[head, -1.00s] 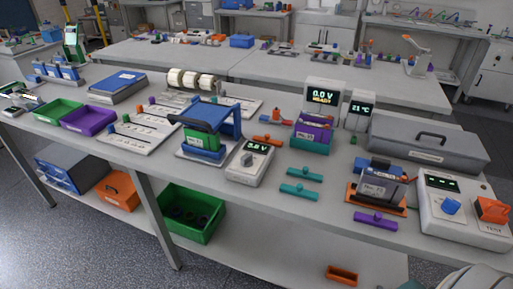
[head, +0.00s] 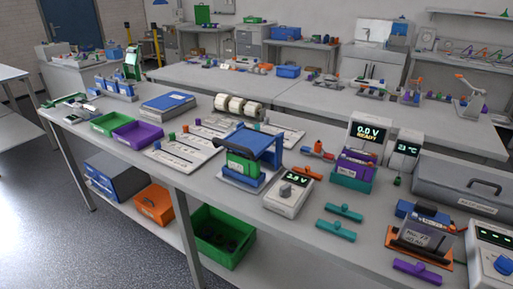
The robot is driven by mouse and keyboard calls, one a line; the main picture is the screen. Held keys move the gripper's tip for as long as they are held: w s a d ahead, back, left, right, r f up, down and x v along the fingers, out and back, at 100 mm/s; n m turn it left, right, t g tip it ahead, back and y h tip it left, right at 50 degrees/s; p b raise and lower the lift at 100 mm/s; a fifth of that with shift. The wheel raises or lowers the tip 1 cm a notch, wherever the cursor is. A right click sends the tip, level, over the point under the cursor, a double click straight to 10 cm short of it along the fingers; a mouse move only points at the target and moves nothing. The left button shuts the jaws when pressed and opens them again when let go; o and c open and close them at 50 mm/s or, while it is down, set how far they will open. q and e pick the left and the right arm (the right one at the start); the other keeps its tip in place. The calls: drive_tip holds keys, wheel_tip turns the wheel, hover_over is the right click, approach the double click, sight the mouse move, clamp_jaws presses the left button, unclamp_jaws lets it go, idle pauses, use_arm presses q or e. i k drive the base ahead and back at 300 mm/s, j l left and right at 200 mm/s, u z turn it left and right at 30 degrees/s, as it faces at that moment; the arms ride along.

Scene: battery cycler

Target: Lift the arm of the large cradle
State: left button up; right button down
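A large blue cradle (head: 274,158) stands near the middle of the bench in the head view. A green block (head: 243,168) with a label on its front sits in it. The cradle's blue arm (head: 254,142) lies roughly level across the top, over the block. I cannot tell whether the arm touches the block. Neither of my grippers is in view.
A grey meter (head: 291,193) reading 3.9 V stands just right of the cradle. Teal clamps (head: 335,229), a teal cradle (head: 352,180) and an orange cradle (head: 408,250) are farther right. Slotted white boards (head: 185,150) lie left. Floor (head: 110,230) in front is clear.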

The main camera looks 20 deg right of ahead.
sight(252, 143)
drive_tip(key=i+j, duration=0.2)
drive_tip(key=i, duration=0.2)
drive_tip(key=i+j, duration=0.15)
drive_tip(key=i, duration=0.3)
